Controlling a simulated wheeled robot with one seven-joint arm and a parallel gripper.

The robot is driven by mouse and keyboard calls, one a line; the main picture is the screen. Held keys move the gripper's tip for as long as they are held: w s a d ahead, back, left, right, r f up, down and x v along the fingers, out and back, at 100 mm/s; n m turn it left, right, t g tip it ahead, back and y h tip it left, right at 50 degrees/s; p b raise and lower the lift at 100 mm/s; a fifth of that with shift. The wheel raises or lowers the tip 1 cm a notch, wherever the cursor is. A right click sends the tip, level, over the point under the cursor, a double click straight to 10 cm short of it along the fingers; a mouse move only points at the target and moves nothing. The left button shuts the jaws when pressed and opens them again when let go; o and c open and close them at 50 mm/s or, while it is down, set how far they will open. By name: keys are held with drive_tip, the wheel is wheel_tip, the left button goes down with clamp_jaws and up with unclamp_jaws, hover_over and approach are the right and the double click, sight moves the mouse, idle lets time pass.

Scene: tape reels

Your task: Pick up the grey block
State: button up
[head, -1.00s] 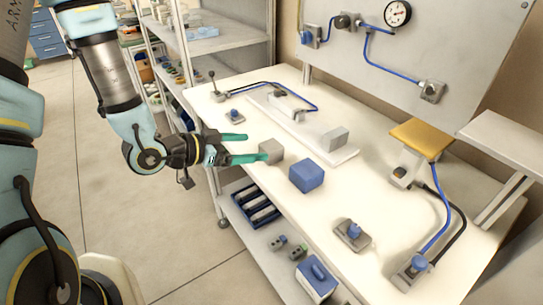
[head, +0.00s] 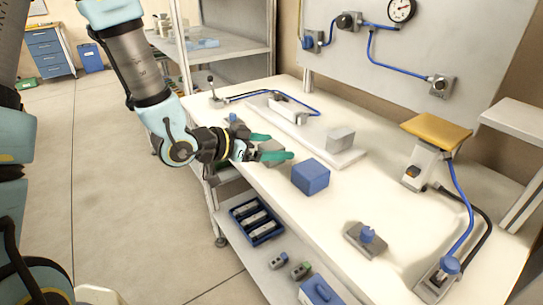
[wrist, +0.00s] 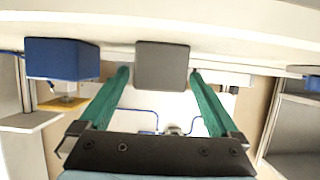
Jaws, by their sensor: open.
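The grey block (head: 271,146) sits on the white bench near its left edge, partly hidden behind my gripper's fingers in the head view. My gripper (head: 279,146) is open, with two green fingers pointing right at the block. In the wrist view the grey block (wrist: 162,66) shows in the gap between the fingertips (wrist: 160,73), with a gap on each side. I cannot tell how deep between the fingers it lies.
A blue block (head: 311,177) stands to the right of the grey block and also shows in the wrist view (wrist: 62,59). A lighter grey block (head: 341,139) rests on a white board behind. A blue-knobbed fixture (head: 367,238) stands toward the front.

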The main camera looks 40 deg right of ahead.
drive_tip(key=shift+b+x, duration=0.3)
drive_tip(key=shift+x, duration=1.15)
drive_tip(key=shift+c, duration=0.3)
clamp_jaws()
